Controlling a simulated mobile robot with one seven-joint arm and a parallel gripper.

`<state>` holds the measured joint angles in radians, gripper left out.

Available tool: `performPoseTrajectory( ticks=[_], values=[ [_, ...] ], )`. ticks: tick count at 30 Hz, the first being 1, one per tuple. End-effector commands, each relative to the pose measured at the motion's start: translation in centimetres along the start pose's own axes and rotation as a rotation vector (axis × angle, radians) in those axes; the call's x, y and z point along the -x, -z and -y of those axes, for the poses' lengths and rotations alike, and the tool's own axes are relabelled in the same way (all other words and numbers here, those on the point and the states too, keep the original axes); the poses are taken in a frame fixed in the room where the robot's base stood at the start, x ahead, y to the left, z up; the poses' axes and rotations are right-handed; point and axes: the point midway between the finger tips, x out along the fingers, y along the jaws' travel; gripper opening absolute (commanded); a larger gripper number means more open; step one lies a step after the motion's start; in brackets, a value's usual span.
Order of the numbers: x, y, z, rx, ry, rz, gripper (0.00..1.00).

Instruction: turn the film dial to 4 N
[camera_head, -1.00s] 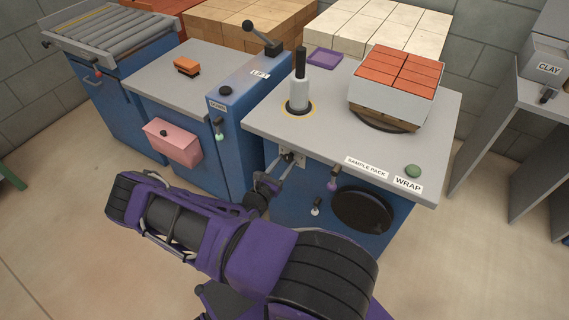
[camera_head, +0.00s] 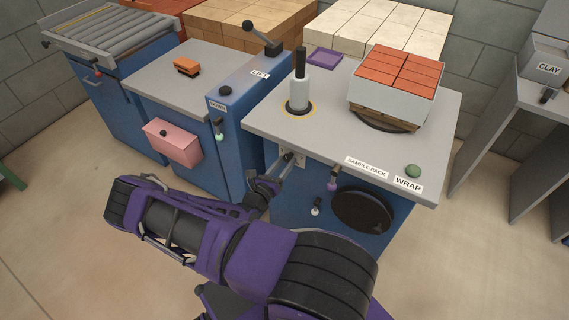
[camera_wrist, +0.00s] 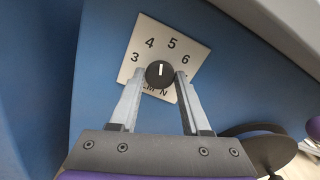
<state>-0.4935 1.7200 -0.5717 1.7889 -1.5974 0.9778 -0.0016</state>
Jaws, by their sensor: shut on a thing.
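The film dial (camera_wrist: 160,78) is a round black knob with a white pointer line, on a pale plate (camera_wrist: 143,31) marked 3, 4, 5 and 6. The pointer aims up in the wrist view, between the 4 and the 5. My gripper (camera_wrist: 160,74) is shut on the dial, one grey finger on each side. The fingers cover part of the lettering below the dial. In the head view my gripper (camera_head: 286,164) is at the blue front of the wrapping bench, and the dial itself is too small and covered to make out.
The grey benchtop (camera_head: 335,135) bears a film roll on a post (camera_head: 299,92) and a pallet of red bricks (camera_head: 397,85). Small knobs (camera_head: 333,186) and a black disc (camera_head: 362,211) are on the front. A blue lift column (camera_head: 240,130) stands close left.

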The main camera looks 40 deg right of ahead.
Motion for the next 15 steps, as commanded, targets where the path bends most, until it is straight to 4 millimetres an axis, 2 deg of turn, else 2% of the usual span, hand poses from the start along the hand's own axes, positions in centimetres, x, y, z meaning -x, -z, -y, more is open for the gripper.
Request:
performPoseTrajectory(
  ticks=[6,15],
  values=[
    [0.05,0.13,-0.01,0.179,0.0,-0.002,0.0],
    [0.06,0.1,-0.01,0.358,-0.001,-0.002,0.0]
  ],
)
